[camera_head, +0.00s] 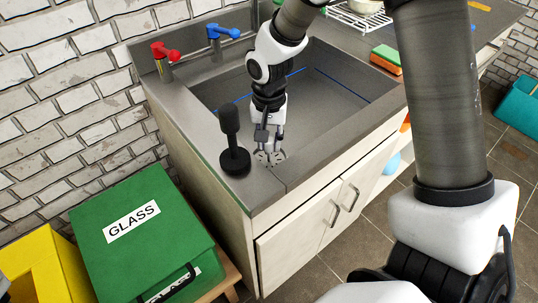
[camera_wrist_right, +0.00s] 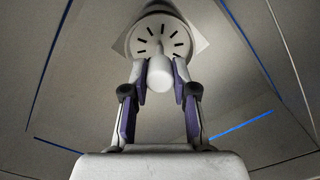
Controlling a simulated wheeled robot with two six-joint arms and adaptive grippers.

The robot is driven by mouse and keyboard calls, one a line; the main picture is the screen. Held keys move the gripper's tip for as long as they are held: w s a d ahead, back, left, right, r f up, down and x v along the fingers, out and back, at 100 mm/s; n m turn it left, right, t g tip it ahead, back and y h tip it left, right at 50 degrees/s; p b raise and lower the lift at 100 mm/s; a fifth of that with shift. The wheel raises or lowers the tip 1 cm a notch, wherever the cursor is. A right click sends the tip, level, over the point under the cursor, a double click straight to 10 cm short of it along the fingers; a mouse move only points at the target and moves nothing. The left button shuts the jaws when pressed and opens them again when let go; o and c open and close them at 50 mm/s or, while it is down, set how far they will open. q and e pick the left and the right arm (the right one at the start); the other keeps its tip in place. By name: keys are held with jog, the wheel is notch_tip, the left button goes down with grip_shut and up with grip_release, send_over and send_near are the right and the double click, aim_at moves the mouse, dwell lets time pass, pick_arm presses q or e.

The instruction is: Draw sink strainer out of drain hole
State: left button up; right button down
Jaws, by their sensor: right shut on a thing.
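The sink strainer is a pale round disc with dark slots and a knob; it shows in the right wrist view (camera_wrist_right: 178,40). My right gripper (camera_wrist_right: 160,80) is shut on its knob, with one finger on each side. In the head view the right gripper (camera_head: 270,148) points down at the near side of the sink (camera_head: 335,92), with the strainer (camera_head: 262,158) at its fingertips. I cannot tell how high the strainer is above the surface below. The drain hole is not visible.
A black brush-like tool on a round base (camera_head: 235,160) stands close left of the right gripper. Red (camera_head: 165,52) and blue (camera_head: 222,32) taps stand at the back left. A sponge (camera_head: 387,58) lies right of the sink. A green GLASS bin (camera_head: 120,185) stands at lower left.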

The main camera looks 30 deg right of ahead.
notch_tip(320, 180, up, 10)
jog(key=shift+f+p, duration=0.2)
jog(key=shift+p, duration=0.7)
jog(key=shift+r+p, duration=1.7)
jog(key=shift+p, duration=0.1)
jog(key=shift+r, duration=0.1)
